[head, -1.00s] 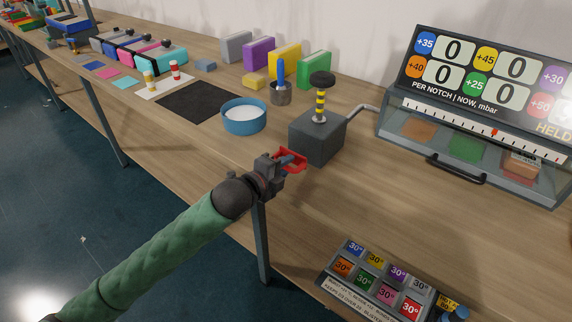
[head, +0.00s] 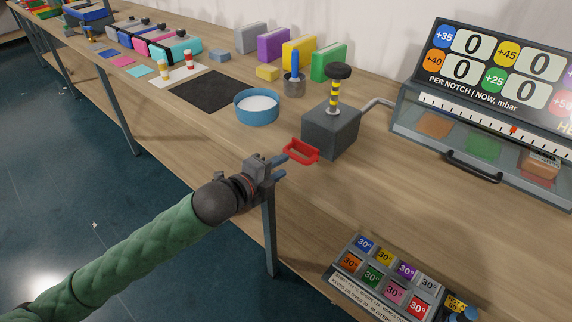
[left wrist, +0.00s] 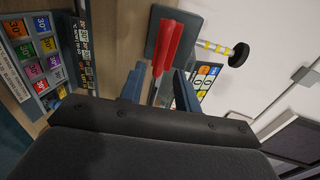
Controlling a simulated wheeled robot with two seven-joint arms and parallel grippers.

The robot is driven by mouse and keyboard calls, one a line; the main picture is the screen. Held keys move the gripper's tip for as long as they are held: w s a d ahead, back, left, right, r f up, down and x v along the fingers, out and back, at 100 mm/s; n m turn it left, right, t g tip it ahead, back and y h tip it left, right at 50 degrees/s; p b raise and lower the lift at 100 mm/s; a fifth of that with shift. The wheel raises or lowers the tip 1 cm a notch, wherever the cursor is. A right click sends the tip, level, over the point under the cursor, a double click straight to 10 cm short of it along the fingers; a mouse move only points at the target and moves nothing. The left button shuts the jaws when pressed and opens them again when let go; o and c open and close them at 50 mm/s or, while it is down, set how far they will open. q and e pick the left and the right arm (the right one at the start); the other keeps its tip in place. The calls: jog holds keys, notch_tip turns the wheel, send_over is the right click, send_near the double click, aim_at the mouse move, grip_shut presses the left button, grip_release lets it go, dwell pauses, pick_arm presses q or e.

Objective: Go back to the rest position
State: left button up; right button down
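My left gripper (head: 283,167) is in the head view, at the front of the table, to the lower left of a red handle (head: 301,151). Its fingers are apart, with nothing seen held between them. The left wrist view shows the two blue-grey fingers (left wrist: 160,90) spread, with the red handle (left wrist: 168,42) ahead of them. The handle sits at the near side of the dark grey pump box (head: 330,133), which has a yellow-and-black striped post with a black knob on top. My right gripper is in neither view.
A blue bowl (head: 257,107) of white stuff stands left of the box. A gauge case (head: 480,160) with a scoreboard is at the right. A tray of coloured 30° tiles (head: 385,275) lies at the near edge. The floor at the left is clear.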

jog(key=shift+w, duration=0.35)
